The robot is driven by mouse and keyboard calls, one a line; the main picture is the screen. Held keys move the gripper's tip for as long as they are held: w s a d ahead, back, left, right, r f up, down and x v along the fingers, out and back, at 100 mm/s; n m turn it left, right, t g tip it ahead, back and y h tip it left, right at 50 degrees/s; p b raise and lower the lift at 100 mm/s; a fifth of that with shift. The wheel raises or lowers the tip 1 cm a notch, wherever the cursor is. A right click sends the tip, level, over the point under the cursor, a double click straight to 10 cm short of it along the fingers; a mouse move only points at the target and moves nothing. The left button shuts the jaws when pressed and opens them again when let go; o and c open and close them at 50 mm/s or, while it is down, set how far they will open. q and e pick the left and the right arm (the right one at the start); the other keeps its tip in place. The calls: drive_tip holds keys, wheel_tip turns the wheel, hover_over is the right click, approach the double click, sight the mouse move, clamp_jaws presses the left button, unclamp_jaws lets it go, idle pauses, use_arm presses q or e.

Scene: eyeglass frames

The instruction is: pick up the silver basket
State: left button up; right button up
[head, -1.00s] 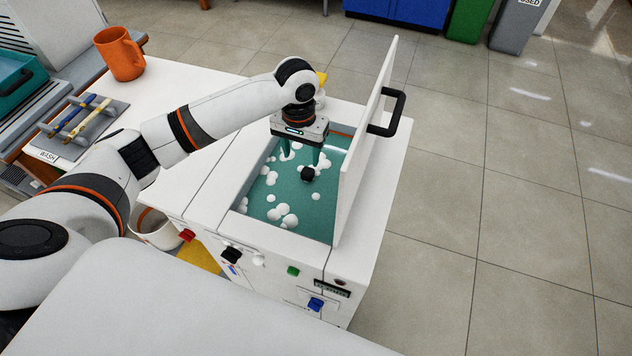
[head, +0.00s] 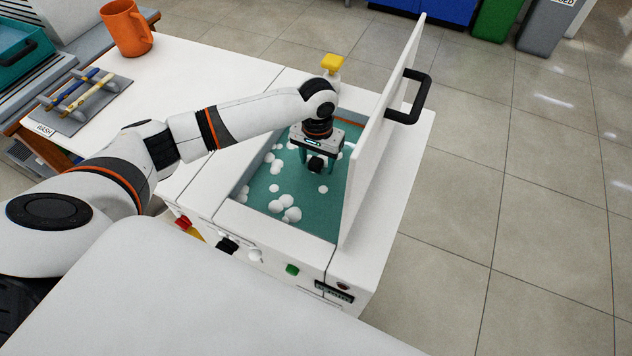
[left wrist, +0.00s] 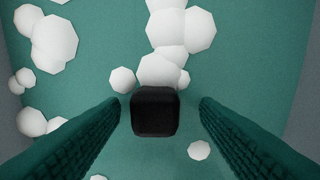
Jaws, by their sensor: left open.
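My left gripper (head: 317,164) is open and points down inside the open tank of the white machine. A black block-like knob (head: 316,164) sits at its fingertips in the head view. In the left wrist view the black knob (left wrist: 155,111) lies between the two spread green fingers, with a gap on each side. It stands out of the teal liquid with white foam blobs. No silver basket can be made out; anything below the surface is hidden. My right gripper is not in view.
The machine's white lid (head: 382,135) stands upright at the tank's right side, close to my left arm, with a black handle (head: 409,97). An orange mug (head: 127,28) and a grey rack (head: 82,104) with two brushes are on the white counter at left.

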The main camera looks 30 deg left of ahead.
sight(316, 172)
use_arm(q)
drive_tip(key=f, duration=0.5)
drive_tip(key=shift+a+f, duration=0.2)
drive_tip(key=shift+f, duration=0.1)
drive_tip(key=shift+c, duration=0.4)
drive_tip(key=shift+w+r, duration=0.1)
clamp_jaws()
